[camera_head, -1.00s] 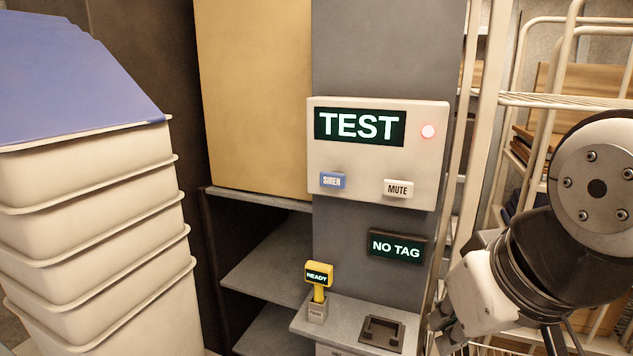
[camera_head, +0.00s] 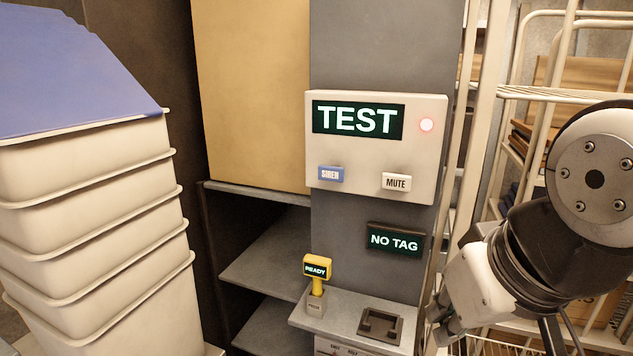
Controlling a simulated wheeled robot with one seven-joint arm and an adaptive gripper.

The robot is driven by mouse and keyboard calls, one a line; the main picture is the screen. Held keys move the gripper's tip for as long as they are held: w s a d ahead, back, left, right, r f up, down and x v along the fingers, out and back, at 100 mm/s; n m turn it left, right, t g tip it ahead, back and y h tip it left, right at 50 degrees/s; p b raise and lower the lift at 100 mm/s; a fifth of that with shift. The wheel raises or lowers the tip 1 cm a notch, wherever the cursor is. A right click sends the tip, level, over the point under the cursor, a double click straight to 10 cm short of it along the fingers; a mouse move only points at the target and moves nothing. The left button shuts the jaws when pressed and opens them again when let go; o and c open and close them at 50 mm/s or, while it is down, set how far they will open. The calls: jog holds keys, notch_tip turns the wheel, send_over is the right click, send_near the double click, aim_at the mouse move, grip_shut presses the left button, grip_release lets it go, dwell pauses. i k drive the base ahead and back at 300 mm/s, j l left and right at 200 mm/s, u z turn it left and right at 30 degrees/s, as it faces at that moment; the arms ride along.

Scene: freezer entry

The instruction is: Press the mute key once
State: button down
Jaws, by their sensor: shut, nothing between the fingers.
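The white alarm panel (camera_head: 360,160) is fixed to the grey column and its screen (camera_head: 358,119) reads TEST. The white MUTE key (camera_head: 396,183) is at its lower right, and the blue SIREN key (camera_head: 331,175) is at its lower left.
A NO TAG display (camera_head: 394,241) is below the panel. A yellow READY scanner (camera_head: 317,269) stands on a small grey shelf (camera_head: 345,321) beside a dark square cradle (camera_head: 381,323). Stacked white bins (camera_head: 90,220) fill the left. A wire rack (camera_head: 540,95) is behind my arm.

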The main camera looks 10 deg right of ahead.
aim_at(394, 181)
jog(key=j+z, duration=0.45)
jog(key=j, duration=1.1)
jog(key=i, duration=0.1)
